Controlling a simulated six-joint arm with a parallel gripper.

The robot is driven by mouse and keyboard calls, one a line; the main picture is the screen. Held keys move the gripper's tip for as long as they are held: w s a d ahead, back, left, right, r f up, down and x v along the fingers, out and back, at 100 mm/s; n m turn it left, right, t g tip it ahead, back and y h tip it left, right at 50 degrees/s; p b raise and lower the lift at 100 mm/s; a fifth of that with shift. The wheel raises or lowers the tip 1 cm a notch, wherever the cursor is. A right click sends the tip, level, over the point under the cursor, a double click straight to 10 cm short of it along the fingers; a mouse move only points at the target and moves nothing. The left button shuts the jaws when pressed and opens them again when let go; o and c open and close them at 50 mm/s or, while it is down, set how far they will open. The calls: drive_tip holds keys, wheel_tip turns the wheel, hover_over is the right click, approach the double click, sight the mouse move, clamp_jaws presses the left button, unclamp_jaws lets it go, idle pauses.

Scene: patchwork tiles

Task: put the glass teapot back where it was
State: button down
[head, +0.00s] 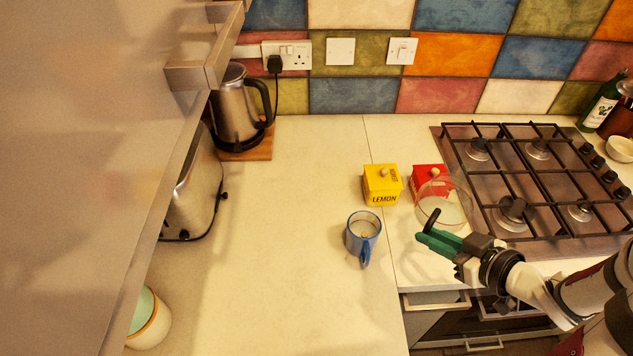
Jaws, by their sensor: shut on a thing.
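The glass teapot (455,208) is clear and round, with a dark handle toward my gripper. It shows in the head view at the counter's right part, just left of the hob. My gripper (424,238) has green fingers and reaches in from the lower right. It is shut on the teapot at its handle side. I cannot tell whether the teapot touches the counter or hangs a little above it.
A red box (426,172) stands partly behind the teapot, with a yellow lemon box (382,186) to its left. A blue mug (363,236) stands left of my gripper. The hob (540,175) is at right. The counter's middle left is clear.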

drive_tip(key=w+a+r+m+t+h, duration=0.1)
drive_tip(key=w+a+r+m+h, duration=0.25)
drive_tip(key=r, duration=0.45)
drive_tip(key=w+a+r+m+h, duration=0.2)
drive_tip(key=w+a+r, duration=0.15)
drive_tip(key=r, duration=0.45)
drive_tip(key=w+a+f+n+y, duration=0.2)
drive_tip(key=w+a+f, duration=0.3)
drive_tip(key=f, duration=0.4)
drive_tip(key=w+a+f+n+y, duration=0.3)
drive_tip(key=w+f, duration=0.4)
drive_tip(key=f, duration=0.1)
drive_tip(key=shift+g, duration=0.4)
drive_tip(key=w+a+f, duration=0.1)
drive_tip(key=a+f, duration=0.2)
drive_tip(key=w+a+f, duration=0.1)
drive_tip(key=a+f, duration=0.3)
drive_tip(key=w+a+f, duration=0.1)
drive_tip(key=a+f, duration=0.3)
drive_tip(key=shift+w+a+f, duration=0.25)
drive_tip(key=shift+w, duration=0.05)
drive_tip(key=shift+f, duration=0.15)
drive_tip(key=c, duration=0.9)
unclamp_jaws()
drive_tip(key=shift+f, duration=0.1)
drive_tip(key=shift+o, duration=0.2)
